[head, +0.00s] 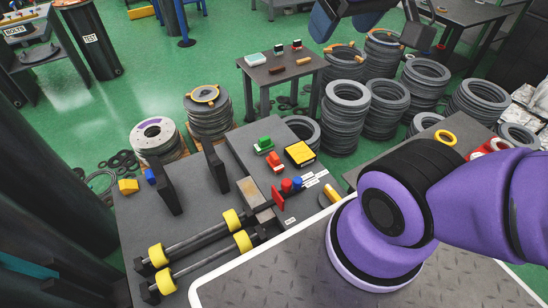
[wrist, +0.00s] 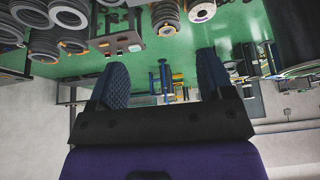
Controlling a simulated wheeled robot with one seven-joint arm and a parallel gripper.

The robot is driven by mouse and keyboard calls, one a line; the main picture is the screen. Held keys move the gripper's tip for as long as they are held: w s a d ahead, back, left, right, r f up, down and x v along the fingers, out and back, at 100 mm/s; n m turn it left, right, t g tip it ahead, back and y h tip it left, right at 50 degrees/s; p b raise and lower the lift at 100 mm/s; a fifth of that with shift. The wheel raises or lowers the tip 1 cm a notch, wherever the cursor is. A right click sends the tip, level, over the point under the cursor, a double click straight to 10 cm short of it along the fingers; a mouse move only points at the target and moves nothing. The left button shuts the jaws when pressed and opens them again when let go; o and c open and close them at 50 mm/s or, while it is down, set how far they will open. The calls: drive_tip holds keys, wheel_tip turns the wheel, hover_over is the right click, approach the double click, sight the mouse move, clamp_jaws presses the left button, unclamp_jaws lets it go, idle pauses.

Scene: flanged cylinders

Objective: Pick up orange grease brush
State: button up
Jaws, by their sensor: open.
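My gripper (wrist: 160,72) is open and empty in the wrist view, its two dark blue ribbed fingers wide apart. Dark blue finger parts also show at the top edge of the head view, cut off by the frame. In the head view a small dark side table (head: 285,78) carries an orange-brown elongated piece (head: 304,61) and a darker brown elongated piece (head: 276,70). They are too small to tell whether either is the orange grease brush. My gripper touches nothing on that table.
Stacks of dark rings (head: 346,115) stand right of the side table. A larger dark bench (head: 230,190) in front holds yellow-ended rods, red and green blocks and a yellow box (head: 299,154). Green floor (head: 150,70) is open at the left back.

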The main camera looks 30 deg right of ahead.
drive_tip(key=shift+c, duration=0.2)
idle(0.3)
drive_tip(key=shift+c, duration=1.4)
drive_tip(key=g, duration=0.5)
hover_over(275, 156)
drive_tip(key=f, duration=5.8)
drive_tip(key=shift+w+d+f, duration=0.15)
drive_tip(key=shift+d+f, duration=0.1)
drive_tip(key=shift+a+f, duration=0.15)
drive_tip(key=shift+f, duration=2.6)
drive_tip(key=shift+a+f, duration=0.1)
drive_tip(key=shift+f, duration=2.65)
